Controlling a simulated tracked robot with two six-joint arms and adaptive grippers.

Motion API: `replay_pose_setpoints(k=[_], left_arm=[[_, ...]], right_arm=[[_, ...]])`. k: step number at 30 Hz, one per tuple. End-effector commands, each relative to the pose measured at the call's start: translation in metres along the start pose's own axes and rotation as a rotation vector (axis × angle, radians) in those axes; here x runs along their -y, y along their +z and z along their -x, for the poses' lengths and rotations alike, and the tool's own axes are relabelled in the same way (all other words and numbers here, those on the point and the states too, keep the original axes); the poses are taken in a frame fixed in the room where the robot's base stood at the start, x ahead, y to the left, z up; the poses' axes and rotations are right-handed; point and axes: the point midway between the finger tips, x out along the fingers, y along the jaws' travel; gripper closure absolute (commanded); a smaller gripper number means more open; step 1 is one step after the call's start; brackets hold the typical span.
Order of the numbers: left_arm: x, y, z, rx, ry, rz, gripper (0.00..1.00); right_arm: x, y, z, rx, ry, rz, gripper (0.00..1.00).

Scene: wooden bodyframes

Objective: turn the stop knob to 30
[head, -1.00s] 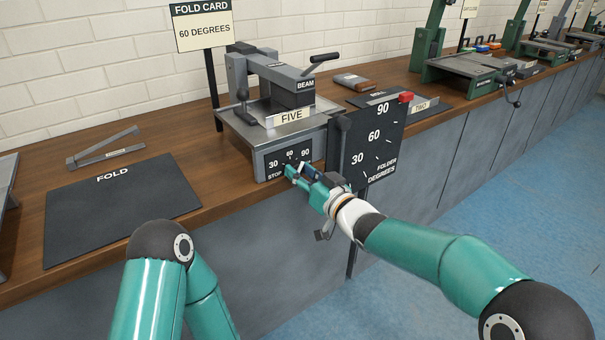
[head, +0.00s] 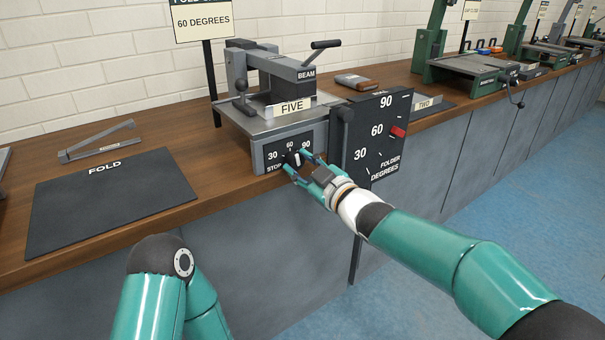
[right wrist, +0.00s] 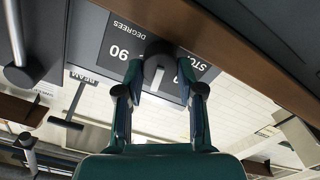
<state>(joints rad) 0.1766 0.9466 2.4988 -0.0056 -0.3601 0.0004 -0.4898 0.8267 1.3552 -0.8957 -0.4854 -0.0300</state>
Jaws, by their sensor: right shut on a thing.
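The stop knob is a dark round knob on the black stop dial plate (head: 275,160), marked 30, 60 and 90, on the front of folder FIVE (head: 265,125). My right gripper (head: 296,164) is at this plate, its fingers covering most of the knob. In the right wrist view the knob (right wrist: 157,62) sits between the two fingertips of the right gripper (right wrist: 160,75), which is shut on it. A pale line shows on the knob, but I cannot tell which number it points to. My left gripper is out of view; only the left arm's bend shows.
A larger black folder degrees plate (head: 372,140) stands right of the stop dial, with a red pointer (head: 398,131) near 60. A FOLD mat (head: 105,200) and a grey metal piece (head: 98,145) lie left on the bench. The fold card (head: 203,22) reads 60 degrees.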

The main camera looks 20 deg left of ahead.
Motion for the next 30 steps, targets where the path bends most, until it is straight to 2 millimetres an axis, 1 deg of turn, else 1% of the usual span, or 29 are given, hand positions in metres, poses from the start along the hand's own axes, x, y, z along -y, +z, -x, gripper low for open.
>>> replay_pose_setpoints(k=[1,3,18,24,30], left_arm=[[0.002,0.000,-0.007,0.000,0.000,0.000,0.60],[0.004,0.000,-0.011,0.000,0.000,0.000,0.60],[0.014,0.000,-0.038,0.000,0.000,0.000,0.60],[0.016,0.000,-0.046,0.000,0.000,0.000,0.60],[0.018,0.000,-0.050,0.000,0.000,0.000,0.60]], right_arm=[[0.003,0.004,0.000,0.002,-0.001,0.044,0.97],[0.004,0.004,0.000,0.002,-0.002,0.111,0.97],[0.007,0.005,0.000,0.002,-0.006,0.573,0.97],[0.008,0.006,0.000,0.003,-0.009,0.712,0.97],[0.009,0.006,-0.001,0.003,-0.010,0.800,0.97]])
